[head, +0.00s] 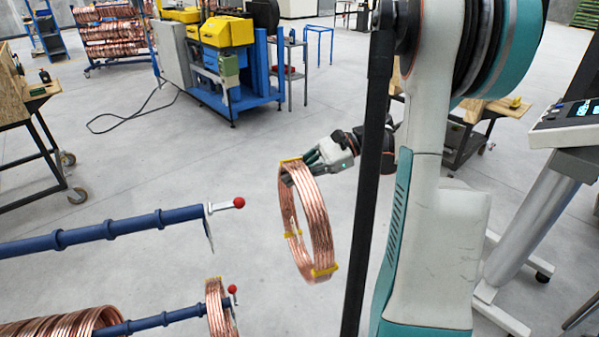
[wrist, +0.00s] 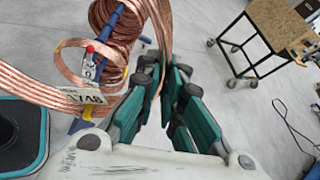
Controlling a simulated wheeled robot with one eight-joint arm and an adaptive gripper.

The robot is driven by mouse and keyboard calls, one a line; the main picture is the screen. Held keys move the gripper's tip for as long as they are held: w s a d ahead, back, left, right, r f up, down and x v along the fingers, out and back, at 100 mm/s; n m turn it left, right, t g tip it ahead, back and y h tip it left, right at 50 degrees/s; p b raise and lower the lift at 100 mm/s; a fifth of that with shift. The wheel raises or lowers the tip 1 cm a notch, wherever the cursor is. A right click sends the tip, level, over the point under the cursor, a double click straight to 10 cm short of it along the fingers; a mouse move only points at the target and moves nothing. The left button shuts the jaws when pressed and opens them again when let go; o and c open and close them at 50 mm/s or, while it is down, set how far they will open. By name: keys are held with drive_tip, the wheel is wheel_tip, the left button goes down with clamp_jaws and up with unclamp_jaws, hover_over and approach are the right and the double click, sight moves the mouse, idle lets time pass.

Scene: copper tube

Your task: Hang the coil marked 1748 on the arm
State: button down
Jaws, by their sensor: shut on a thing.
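My gripper (head: 290,170) is shut on the top of a copper coil (head: 318,228) with yellow bands, which hangs in the air with its ring upright. In the wrist view the fingers (wrist: 168,75) close around the coil's strands (wrist: 40,88). A white tag (wrist: 84,97) shows there, partly hidden; its digits are hard to read, perhaps 1748. A lower blue arm (head: 165,319) carries coils (head: 60,325) (head: 220,308).
A wooden-topped cart (head: 30,100) stands at the left, and a blue and yellow machine (head: 225,60) at the back. A rack of copper coils (head: 110,35) is far left. A console (head: 570,118) stands at the right. The floor between the upper arm's tip and the held coil is clear.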

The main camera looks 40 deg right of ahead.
drive_tip(key=w+a+f, duration=0.1)
drive_tip(key=w+a, duration=0.3)
drive_tip(key=a, duration=0.7)
drive_tip(key=w+a+f+b, duration=0.1)
drive_tip(key=w+a, duration=0.4)
drive_tip(key=a, duration=0.6)
drive_tip(key=shift+f, duration=0.2)
idle(1.5)
drive_tip(key=shift+w, duration=0.1)
idle(0.4)
